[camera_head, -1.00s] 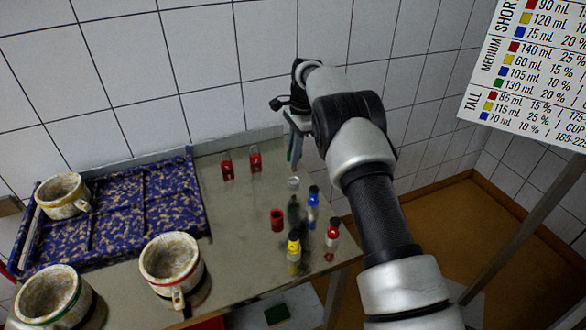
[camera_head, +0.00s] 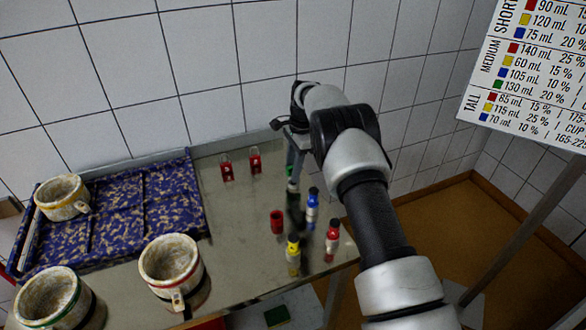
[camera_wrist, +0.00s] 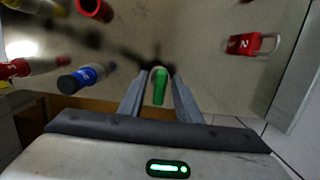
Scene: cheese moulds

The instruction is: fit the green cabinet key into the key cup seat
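The green key (camera_wrist: 160,88) shows as a green, rounded bar between the two fingers of my gripper (camera_wrist: 159,78) in the wrist view, and the fingers look shut on it. In the head view my gripper (camera_head: 295,167) points down over the table's back right part, and the key there is tiny. A small pale, round thing, probably the key cup seat (camera_head: 293,186), is right under the fingertips. A pale rim also shows by the key's far end in the wrist view. I cannot tell whether the key is inside the cup or just above it.
Blue (camera_head: 312,208), red (camera_head: 332,238) and yellow (camera_head: 293,254) bottles stand in front of my gripper, with a red open cup (camera_head: 277,221). Two red padlocks (camera_head: 227,168) are to the left. A blue speckled tray (camera_head: 150,205) and several pale pots (camera_head: 170,262) fill the left side.

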